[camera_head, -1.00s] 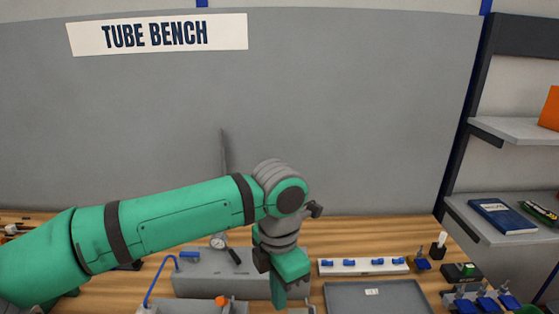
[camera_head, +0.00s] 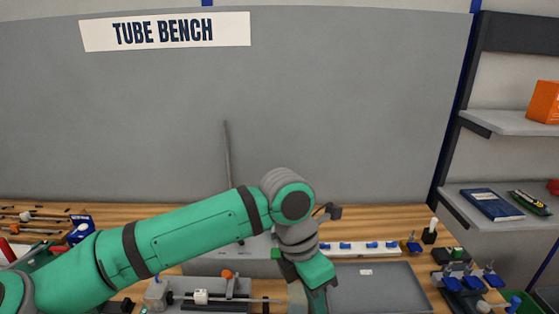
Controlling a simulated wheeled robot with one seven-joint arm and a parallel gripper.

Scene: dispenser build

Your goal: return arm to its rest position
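My green arm reaches in from the lower left across the bench. My gripper (camera_head: 308,296) hangs down from the grey wrist at the bottom centre. Its fingers are cut off by the frame's lower edge, so I cannot see whether they are open or shut or hold anything. It is over the bench front, just left of a grey tray (camera_head: 372,286).
A grey box (camera_head: 215,262) stands behind my forearm, with a rod fixture (camera_head: 200,297) in front. A white strip with blue clips (camera_head: 353,248) lies behind the tray. Blue-handled clamps (camera_head: 467,277) stand at right. Shelves (camera_head: 510,123) stand beside the bench.

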